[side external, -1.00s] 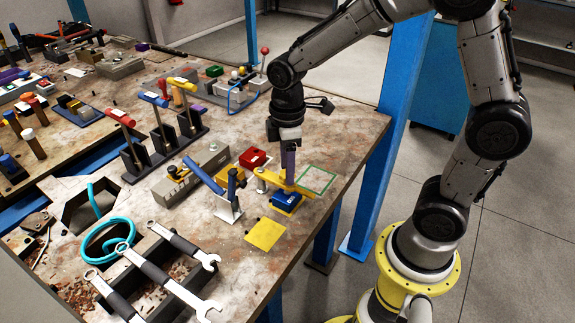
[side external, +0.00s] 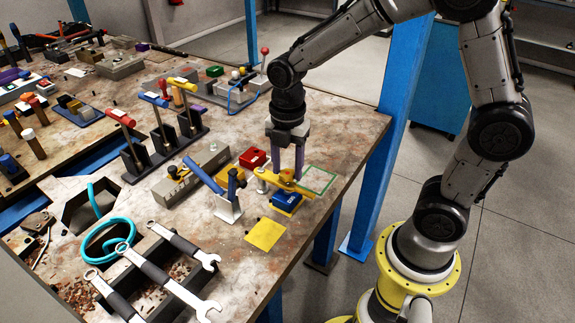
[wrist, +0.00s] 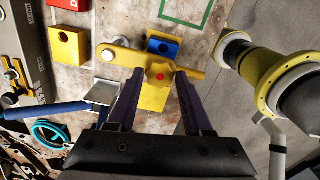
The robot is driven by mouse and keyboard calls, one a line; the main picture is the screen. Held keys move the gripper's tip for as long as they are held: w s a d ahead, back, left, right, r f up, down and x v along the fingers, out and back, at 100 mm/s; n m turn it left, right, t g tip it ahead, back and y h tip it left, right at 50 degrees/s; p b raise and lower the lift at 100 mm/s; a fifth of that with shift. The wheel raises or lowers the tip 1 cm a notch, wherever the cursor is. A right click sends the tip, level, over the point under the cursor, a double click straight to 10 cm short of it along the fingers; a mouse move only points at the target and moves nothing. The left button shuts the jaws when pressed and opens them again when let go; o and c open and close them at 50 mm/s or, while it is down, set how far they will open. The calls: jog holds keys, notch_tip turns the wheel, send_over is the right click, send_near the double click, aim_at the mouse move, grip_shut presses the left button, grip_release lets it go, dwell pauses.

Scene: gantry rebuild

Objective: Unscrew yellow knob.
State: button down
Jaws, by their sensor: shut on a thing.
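The yellow knob (wrist: 159,75) is star-shaped with a red centre, on a flat yellow bar (wrist: 122,55). In the side view the bar (side external: 303,190) lies across a blue block (side external: 286,201). My gripper (wrist: 160,74) has its two purple fingers on either side of the knob in the wrist view, shut on it.
A red block (side external: 252,158), a blue-handled clamp (side external: 231,185) and a yellow square (side external: 265,234) are close by. A green outlined square (side external: 320,179) is marked near the table edge. Wrenches (side external: 184,242) lie at the front.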

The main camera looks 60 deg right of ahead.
aim_at(287, 173)
jog(key=n, duration=0.6)
jog(key=shift+s+f+n, duration=0.1)
jog(key=shift+f+n, duration=0.05)
jog(key=shift+n, duration=0.15)
jog(key=n, duration=0.6)
dwell(0.4)
jog(key=shift+c, duration=2.3)
grip_release()
jog(key=shift+r, duration=0.2)
jog(key=shift+r, duration=0.35)
notch_tip(287, 173, up, 13)
